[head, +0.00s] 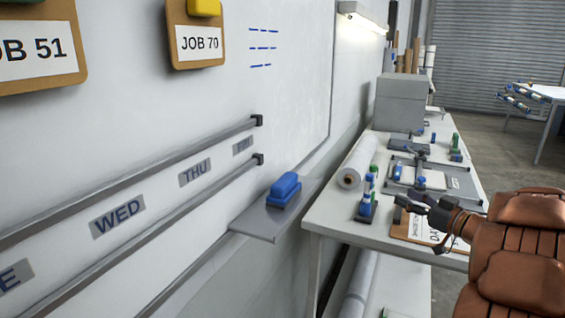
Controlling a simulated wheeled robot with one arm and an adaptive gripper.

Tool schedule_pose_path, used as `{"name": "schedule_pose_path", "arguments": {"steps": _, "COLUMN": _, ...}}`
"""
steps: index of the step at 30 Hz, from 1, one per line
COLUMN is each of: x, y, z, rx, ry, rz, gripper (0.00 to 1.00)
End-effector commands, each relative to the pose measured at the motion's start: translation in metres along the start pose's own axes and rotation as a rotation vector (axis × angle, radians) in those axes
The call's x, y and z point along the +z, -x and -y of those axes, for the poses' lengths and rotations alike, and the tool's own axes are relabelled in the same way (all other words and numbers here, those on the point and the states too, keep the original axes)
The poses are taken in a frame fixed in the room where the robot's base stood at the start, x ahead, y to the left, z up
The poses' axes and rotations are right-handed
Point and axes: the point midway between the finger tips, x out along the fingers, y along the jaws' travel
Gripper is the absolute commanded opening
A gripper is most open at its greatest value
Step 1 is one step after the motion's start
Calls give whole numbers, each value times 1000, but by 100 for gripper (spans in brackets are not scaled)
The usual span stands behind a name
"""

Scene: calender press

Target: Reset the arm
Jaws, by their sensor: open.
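My gripper (420,205) is at the right of the head view, at the end of my brown padded arm. It is open, with nothing seen between its fingers. It appears over the near part of the white workbench (320,215), in front of a clipboard (412,230) with a printed sheet. I cannot tell its exact height above the bench.
A whiteboard with rails and day labels fills the left. A blue eraser (284,188) sits on its grey ledge (262,222). The bench holds a paper roll (357,163), blue-and-green stamps (366,207) and a grey box (399,102). Open floor (488,160) lies at right.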

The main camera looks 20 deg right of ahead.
Motion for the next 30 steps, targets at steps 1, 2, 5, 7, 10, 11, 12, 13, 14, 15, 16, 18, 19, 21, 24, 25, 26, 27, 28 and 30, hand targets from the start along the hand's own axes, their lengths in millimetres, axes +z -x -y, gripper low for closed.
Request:
{"name": "schedule_pose_path", "arguments": {"steps": 1, "x": 0, "y": -1, "z": 0, "rx": 2, "ry": 2, "rz": 1, "gripper": 51}}
{"name": "schedule_pose_path", "arguments": {"steps": 2, "x": -1, "y": -2, "z": 0, "rx": 5, "ry": 4, "rz": 2, "gripper": 51}}
{"name": "schedule_pose_path", "arguments": {"steps": 5, "x": -6, "y": -8, "z": -3, "rx": 37, "ry": 27, "rz": 16, "gripper": 51}}
{"name": "schedule_pose_path", "arguments": {"steps": 7, "x": -11, "y": -16, "z": -9, "rx": 87, "ry": 56, "rz": 39, "gripper": 51}}
{"name": "schedule_pose_path", "arguments": {"steps": 10, "x": -22, "y": -28, "z": -18, "rx": 184, "ry": 110, "rz": 79, "gripper": 51}}
{"name": "schedule_pose_path", "arguments": {"steps": 11, "x": -25, "y": -30, "z": -21, "rx": 218, "ry": 124, "rz": 94, "gripper": 51}}
{"name": "schedule_pose_path", "arguments": {"steps": 12, "x": -29, "y": -33, "z": -25, "rx": 260, "ry": 141, "rz": 113, "gripper": 51}}
{"name": "schedule_pose_path", "arguments": {"steps": 13, "x": -32, "y": -35, "z": -27, "rx": 291, "ry": 152, "rz": 126, "gripper": 51}}
{"name": "schedule_pose_path", "arguments": {"steps": 14, "x": -36, "y": -36, "z": -29, "rx": 325, "ry": 163, "rz": 141, "gripper": 51}}
{"name": "schedule_pose_path", "arguments": {"steps": 15, "x": -40, "y": -37, "z": -31, "rx": 365, "ry": 175, "rz": 159, "gripper": 51}}
{"name": "schedule_pose_path", "arguments": {"steps": 16, "x": -41, "y": -37, "z": -32, "rx": 396, "ry": 181, "rz": 177, "gripper": 51}}
{"name": "schedule_pose_path", "arguments": {"steps": 18, "x": -45, "y": -36, "z": -33, "rx": 464, "ry": 190, "rz": 216, "gripper": 51}}
{"name": "schedule_pose_path", "arguments": {"steps": 19, "x": -46, "y": -36, "z": -33, "rx": 491, "ry": 194, "rz": 234, "gripper": 51}}
{"name": "schedule_pose_path", "arguments": {"steps": 21, "x": -50, "y": -32, "z": -31, "rx": 555, "ry": 197, "rz": 275, "gripper": 51}}
{"name": "schedule_pose_path", "arguments": {"steps": 24, "x": -52, "y": -26, "z": -25, "rx": 633, "ry": 188, "rz": 338, "gripper": 51}}
{"name": "schedule_pose_path", "arguments": {"steps": 25, "x": -51, "y": -22, "z": -22, "rx": 656, "ry": 183, "rz": 360, "gripper": 51}}
{"name": "schedule_pose_path", "arguments": {"steps": 26, "x": -51, "y": -20, "z": -18, "rx": 676, "ry": 178, "rz": 380, "gripper": 51}}
{"name": "schedule_pose_path", "arguments": {"steps": 27, "x": -50, "y": -16, "z": -13, "rx": 701, "ry": 169, "rz": 410, "gripper": 51}}
{"name": "schedule_pose_path", "arguments": {"steps": 28, "x": -48, "y": -12, "z": -9, "rx": 721, "ry": 158, "rz": 435, "gripper": 51}}
{"name": "schedule_pose_path", "arguments": {"steps": 30, "x": -41, "y": -3, "z": 3, "rx": 756, "ry": 135, "rz": 496, "gripper": 51}}
